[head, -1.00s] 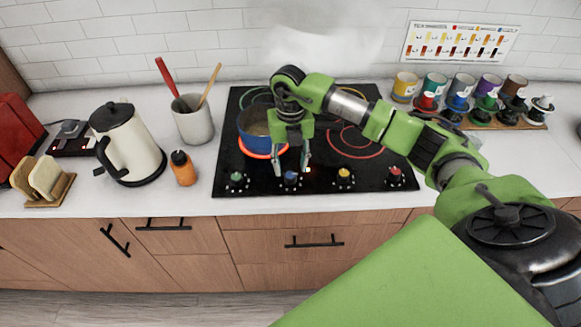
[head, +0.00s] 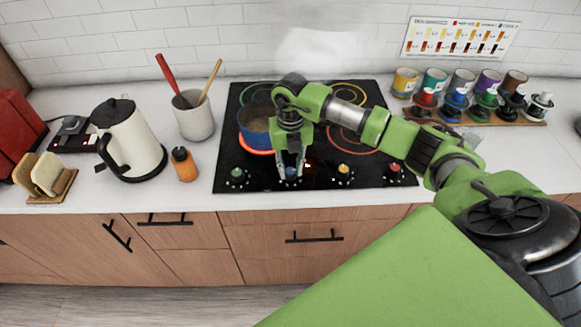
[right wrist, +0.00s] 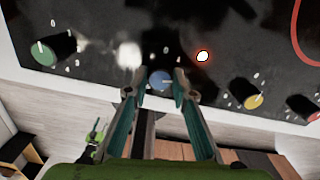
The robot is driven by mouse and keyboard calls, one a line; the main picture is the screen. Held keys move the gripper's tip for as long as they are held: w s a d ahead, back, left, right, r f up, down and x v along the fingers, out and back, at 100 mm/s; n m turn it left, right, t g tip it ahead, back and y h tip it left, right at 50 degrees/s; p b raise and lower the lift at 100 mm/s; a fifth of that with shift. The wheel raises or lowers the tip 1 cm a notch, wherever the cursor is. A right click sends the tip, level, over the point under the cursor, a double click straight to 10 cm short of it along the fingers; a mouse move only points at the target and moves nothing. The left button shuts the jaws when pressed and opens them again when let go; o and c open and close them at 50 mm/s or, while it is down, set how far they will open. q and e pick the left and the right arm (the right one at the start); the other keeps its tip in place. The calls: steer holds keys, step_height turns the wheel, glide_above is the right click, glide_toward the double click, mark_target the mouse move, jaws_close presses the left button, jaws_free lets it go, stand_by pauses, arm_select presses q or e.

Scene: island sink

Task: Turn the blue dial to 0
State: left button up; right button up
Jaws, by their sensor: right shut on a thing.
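The blue dial (head: 291,173) is on the front strip of the black stove, second from the left. It also shows in the right wrist view (right wrist: 160,82), between my fingertips. My right gripper (head: 290,175) reaches down over it from behind and is shut on it; the gripper also shows in the right wrist view (right wrist: 162,90). A small light (right wrist: 202,56) glows orange-white beside the dial. The dial's pointer is too small and covered to read. My left gripper is not in view.
A blue pot (head: 257,130) stands on a red-glowing burner just behind my gripper. The green dial (head: 237,177) is to the left, the yellow (head: 343,174) and red (head: 394,171) dials to the right. An orange bottle (head: 184,165) and a kettle (head: 130,145) stand left of the stove.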

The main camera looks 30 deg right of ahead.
steer(key=n+b, duration=0.4)
steer(key=shift+d+f, duration=0.1)
steer(key=shift+f, duration=0.1)
steer(key=n+b, duration=0.3)
steer(key=shift+n, duration=0.3)
steer(key=n+b, duration=0.3)
steer(key=n, duration=0.1)
steer(key=shift+r+n+b, duration=0.1)
steer(key=shift+n+b, duration=0.2)
steer(key=shift+r+n+b, duration=0.15)
steer(key=shift+n+b, duration=0.85)
steer(key=shift+n, duration=0.8)
steer(key=o, duration=1.1)
steer(key=shift+r, duration=0.1)
